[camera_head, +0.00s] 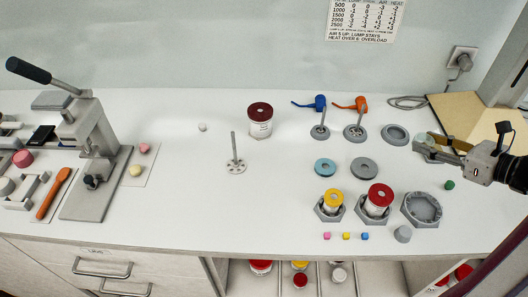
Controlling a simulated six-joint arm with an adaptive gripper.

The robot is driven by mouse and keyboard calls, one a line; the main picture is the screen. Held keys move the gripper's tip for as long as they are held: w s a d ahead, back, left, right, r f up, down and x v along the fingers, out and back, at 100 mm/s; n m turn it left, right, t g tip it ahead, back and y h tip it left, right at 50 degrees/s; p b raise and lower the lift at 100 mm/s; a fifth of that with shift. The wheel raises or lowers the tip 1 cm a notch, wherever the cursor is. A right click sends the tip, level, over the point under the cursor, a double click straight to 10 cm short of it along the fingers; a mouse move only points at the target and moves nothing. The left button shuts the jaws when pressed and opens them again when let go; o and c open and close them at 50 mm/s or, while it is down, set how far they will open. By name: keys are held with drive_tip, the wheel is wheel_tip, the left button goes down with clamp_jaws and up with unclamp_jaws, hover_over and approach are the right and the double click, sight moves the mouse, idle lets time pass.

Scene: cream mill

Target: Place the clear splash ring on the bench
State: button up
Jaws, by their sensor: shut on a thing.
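My gripper (440,147) reaches in from the right edge, its fingers pointing left. It is shut on a pale see-through ring, which I take to be the clear splash ring (434,156). The ring is at the fingertips, over the right part of the white bench (210,200). The fingers partly hide the ring, and I cannot tell whether it touches the bench top.
Near the gripper are a grey ring (395,134), a small green piece (449,185) and an empty grey hexagonal holder (409,218). A tan board (462,112) lies behind. A lever press (85,150) stands left. The bench's middle left is mostly clear.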

wheel_tip(320, 180, up, 6)
drive_tip(key=w+a+n+g+y, duration=0.2)
drive_tip(key=w+a, duration=0.2)
drive_tip(key=a, duration=1.1)
drive_tip(key=w+a+n+g+y, duration=0.2)
drive_tip(key=w+a+n, duration=0.1)
drive_tip(key=a, duration=1.3)
drive_tip(key=s+a+n+g, duration=0.15)
drive_tip(key=s+a, duration=0.25)
drive_tip(key=a, duration=0.6)
drive_tip(key=s+a+n+g+y, duration=0.15)
drive_tip(key=s+a, duration=0.25)
drive_tip(key=a, duration=0.7)
drive_tip(key=s+a+n+g, duration=0.15)
drive_tip(key=s+a, duration=0.25)
drive_tip(key=a, duration=0.6)
drive_tip(key=shift+m, duration=0.25)
wheel_tip(320, 180, down, 6)
drive_tip(key=shift+d+r, duration=0.1)
drive_tip(key=shift+w+f, duration=0.1)
drive_tip(key=shift+f, duration=3)
